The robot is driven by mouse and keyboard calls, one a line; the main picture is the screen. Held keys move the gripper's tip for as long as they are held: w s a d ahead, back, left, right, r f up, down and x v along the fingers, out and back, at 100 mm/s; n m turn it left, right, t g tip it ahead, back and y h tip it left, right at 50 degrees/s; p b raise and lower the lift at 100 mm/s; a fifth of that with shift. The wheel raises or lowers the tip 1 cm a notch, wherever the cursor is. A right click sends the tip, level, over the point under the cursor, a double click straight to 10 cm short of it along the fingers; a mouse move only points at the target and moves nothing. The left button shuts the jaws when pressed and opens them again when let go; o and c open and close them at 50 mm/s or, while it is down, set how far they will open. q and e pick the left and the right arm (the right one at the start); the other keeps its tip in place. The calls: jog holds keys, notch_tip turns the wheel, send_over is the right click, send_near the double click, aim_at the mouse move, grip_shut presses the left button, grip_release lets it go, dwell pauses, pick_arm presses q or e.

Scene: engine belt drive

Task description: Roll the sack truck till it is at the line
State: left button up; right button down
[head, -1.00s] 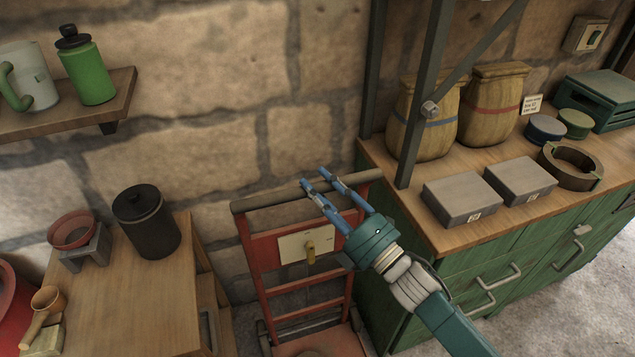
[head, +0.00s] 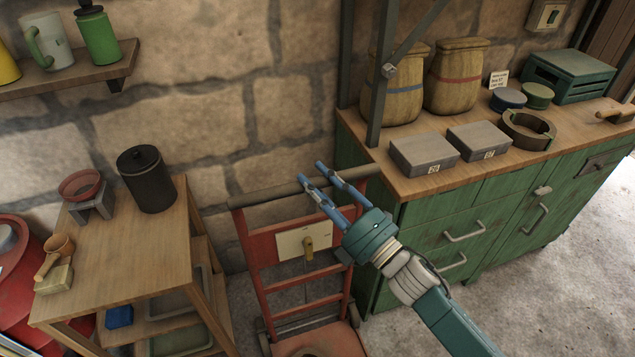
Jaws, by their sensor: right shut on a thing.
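The red sack truck (head: 258,264) stands upright in the lower middle of the head view, between the wooden side table and the green cabinet. It has a grey-brown top bar (head: 268,193), a cream plate with a brass-coloured knob or lever, and a red foot plate at the bottom edge. My right gripper (head: 322,172) is shut on the top bar, its blue fingers across the bar right of its middle. My left gripper is out of view. No line on the floor shows in this view.
The green cabinet (head: 470,238) stands close on the right, with sacks and grey boxes on top. The wooden side table (head: 110,262) stands on the left. The stone wall is behind. Open grey floor (head: 570,265) lies in front of the cabinet.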

jog(key=c, duration=1.3)
grip_release()
jog(key=shift+o, duration=0.2)
jog(key=v, duration=1.2)
